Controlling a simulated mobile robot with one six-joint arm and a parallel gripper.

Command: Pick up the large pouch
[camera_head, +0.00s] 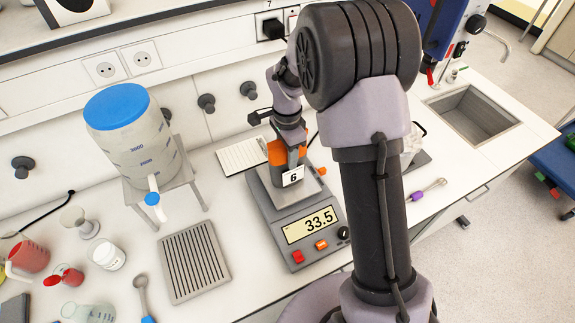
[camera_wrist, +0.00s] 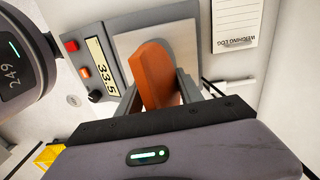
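An orange pouch (camera_wrist: 156,75) stands on the pale pan of the weighing scale (camera_head: 276,227); in the head view the pouch (camera_head: 277,153) is partly hidden by my wrist. My gripper (camera_wrist: 160,88) is around the pouch, one grey finger on each side. The fingers lie very close to its sides, but I cannot tell whether they press on it. The scale display reads 33.5.
A ridged grey tray (camera_head: 195,262) lies left of the scale. A blue-lidded container (camera_head: 130,130) stands on a rack behind it. Red cups, a white jar (camera_head: 108,255) and a spoon lie at the left. A weighing log (camera_head: 242,156) lies behind the scale; a sink (camera_head: 472,115) is at right.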

